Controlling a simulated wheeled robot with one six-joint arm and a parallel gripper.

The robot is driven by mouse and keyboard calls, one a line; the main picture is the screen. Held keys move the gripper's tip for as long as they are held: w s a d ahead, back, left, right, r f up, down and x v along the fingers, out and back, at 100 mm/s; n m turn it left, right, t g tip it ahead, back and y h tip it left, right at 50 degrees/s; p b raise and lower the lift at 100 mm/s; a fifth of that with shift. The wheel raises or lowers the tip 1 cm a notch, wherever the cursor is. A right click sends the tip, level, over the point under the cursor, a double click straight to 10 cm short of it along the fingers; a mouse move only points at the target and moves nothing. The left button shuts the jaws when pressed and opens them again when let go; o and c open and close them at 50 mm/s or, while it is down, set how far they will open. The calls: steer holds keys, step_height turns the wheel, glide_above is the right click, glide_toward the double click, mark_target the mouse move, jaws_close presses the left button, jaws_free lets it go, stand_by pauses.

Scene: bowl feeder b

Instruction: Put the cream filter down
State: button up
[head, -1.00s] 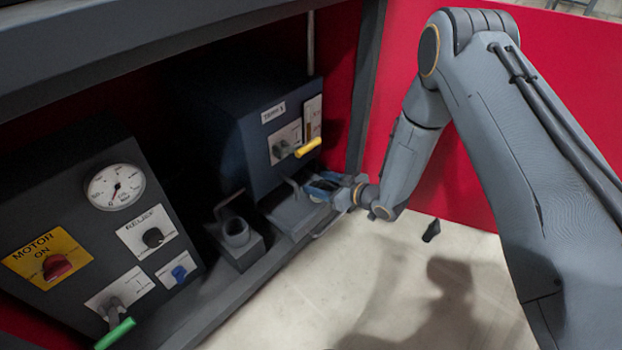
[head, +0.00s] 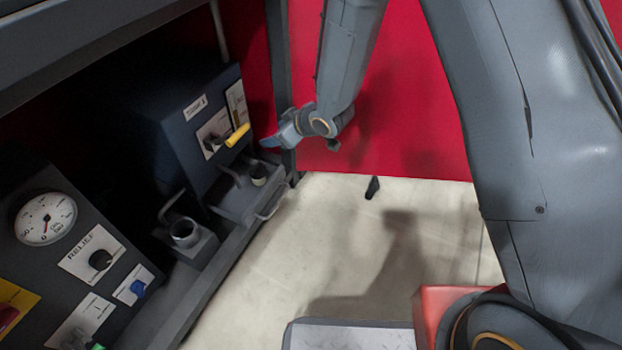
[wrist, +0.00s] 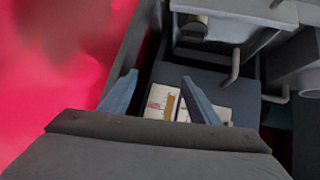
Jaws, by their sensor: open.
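My gripper (head: 272,143) is open and empty, raised beside the tank box's yellow-handled valve. The wrist view also shows its two blue-grey fingers (wrist: 158,84) spread with nothing between them.
The tank box (head: 190,140) carries a yellow handle (head: 238,135). A gauge panel (head: 75,255) is at left. A small black object (head: 372,187) shows over the open pale floor (head: 330,240).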

steer(key=s+d+r+m+g+h, duration=0.1)
steer(key=s+d+r+m+h, duration=0.15)
steer(key=s+r, duration=0.35)
steer(key=s+d+r+m+h, duration=0.1)
steer(key=s+d+r+h, duration=0.15)
steer(key=s+r, duration=0.45)
steer(key=s+d+r+g, duration=0.1)
steer(key=s+d+r, duration=0.1)
steer(key=s, duration=0.6)
steer(key=s+d+r+m+g, duration=0.1)
steer(key=s+d+r+g, duration=0.1)
steer(key=s+r, duration=0.3)
steer(key=s+d+r+g+h, duration=0.1)
steer(key=s+d+r+g, duration=0.1)
steer(key=s, duration=0.9)
steer(key=shift+d+r, duration=0.6)
steer(key=shift+r, duration=0.35)
steer(key=shift+w+r+m, duration=0.1)
steer(key=shift+r+m, duration=0.05)
steer(key=shift+m, duration=0.2)
steer(key=shift+r+p, duration=0.3)
steer(key=shift+p, duration=0.15)
steer(key=shift+r+p, duration=0.3)
steer(key=shift+r, duration=0.05)
